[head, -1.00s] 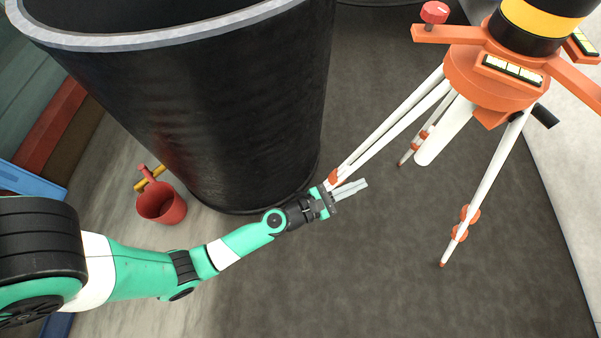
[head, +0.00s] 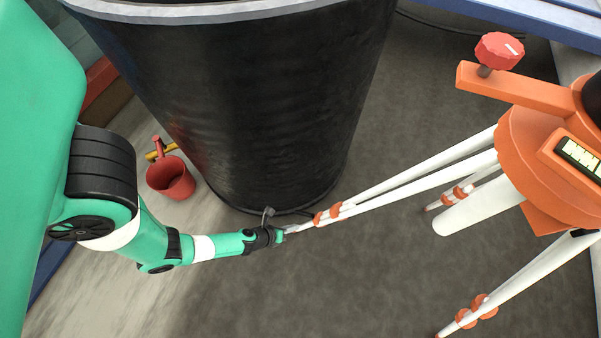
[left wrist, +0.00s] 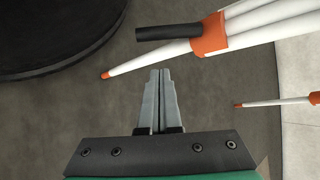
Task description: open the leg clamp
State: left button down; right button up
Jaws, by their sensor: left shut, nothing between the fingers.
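A white tripod leg (head: 420,182) slants down from the orange tripod head and has orange clamps (head: 328,214) near its lower end. In the left wrist view, an orange clamp (left wrist: 209,36) sits on the leg with a black lever (left wrist: 168,32) sticking out to the left. My left gripper (head: 291,231) is beside the lower end of this leg in the head view. In the left wrist view its grey fingers (left wrist: 160,76) are together and empty, with the lever beyond their tips. Contact with the leg cannot be told. My right gripper is not in view.
A large black tub (head: 240,100) stands behind the gripper. A red bucket (head: 172,178) is at the left. The tripod head (head: 545,165) and a red knob (head: 499,50) are at the right. The dark floor (head: 330,285) in front is clear.

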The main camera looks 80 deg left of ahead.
aim_at(304, 214)
pick_arm(q)
jog(key=s+f+b+x, duration=0.1)
jog(key=b+x, duration=0.2)
jog(key=x, duration=0.3)
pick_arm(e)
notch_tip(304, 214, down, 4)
pick_arm(q)
jog(key=r+p, duration=0.1)
jog(key=a+r+p, duration=0.1)
jog(key=p, duration=0.1)
jog(key=a+r+p, duration=0.1)
jog(key=shift+s+r+p, duration=0.1)
jog(key=shift+r+p, duration=0.2)
jog(key=shift+r, duration=0.1)
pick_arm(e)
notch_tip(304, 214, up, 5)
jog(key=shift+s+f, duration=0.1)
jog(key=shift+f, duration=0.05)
